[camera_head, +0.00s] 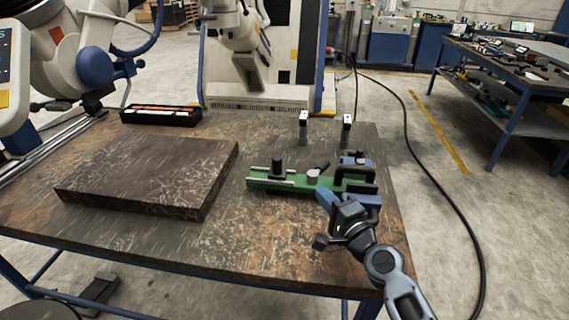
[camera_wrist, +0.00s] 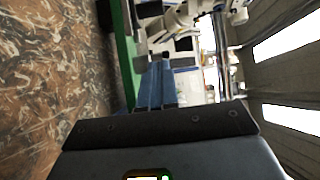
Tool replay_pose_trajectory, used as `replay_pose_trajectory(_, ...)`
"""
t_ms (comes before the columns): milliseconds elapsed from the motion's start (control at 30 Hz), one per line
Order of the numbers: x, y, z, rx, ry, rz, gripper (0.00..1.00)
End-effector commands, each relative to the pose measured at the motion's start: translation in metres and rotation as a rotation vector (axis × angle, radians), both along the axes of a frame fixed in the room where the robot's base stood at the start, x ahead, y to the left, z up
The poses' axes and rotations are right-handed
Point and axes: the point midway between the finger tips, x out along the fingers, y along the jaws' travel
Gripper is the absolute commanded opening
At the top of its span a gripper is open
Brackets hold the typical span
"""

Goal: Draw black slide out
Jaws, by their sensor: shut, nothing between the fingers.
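A green fixture (camera_head: 258,182) lies on the worn table. A small black upright block (camera_head: 277,167), which looks like the black slide, stands between silver rails at its left end. A grey round knob with a dark lever (camera_head: 314,177) sits near its middle, and black and blue parts (camera_head: 357,160) are at its right end. My gripper (camera_head: 323,195) is at the fixture's near side, right of the black block and apart from it. Its blue fingers are together and empty. The wrist view shows the fingers (camera_wrist: 156,85) beside the green edge (camera_wrist: 123,50); the black block cannot be made out there.
A thick dark slab (camera_head: 150,175) lies to the left. A black tray (camera_head: 160,115) is at the back left. Two small posts (camera_head: 303,127) (camera_head: 346,130) stand behind the fixture. The table (camera_head: 262,255) is clear in front of the fixture.

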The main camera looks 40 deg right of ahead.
Motion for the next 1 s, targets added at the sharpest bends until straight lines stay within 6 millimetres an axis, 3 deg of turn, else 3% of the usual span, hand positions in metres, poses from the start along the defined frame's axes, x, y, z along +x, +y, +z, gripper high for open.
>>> replay_pose_trajectory(267,0.000,0.000,0.000,-0.001,0.000,0.000,0.00)
replay_pose_trajectory(433,0.012,-0.004,0.002,-0.001,-0.001,0.001,0.00)
replay_pose_trajectory(900,0.096,-0.031,0.001,-0.002,0.001,0.001,0.00)
replay_pose_trajectory(1000,0.109,-0.024,0.002,-0.002,0.002,0.003,0.00)
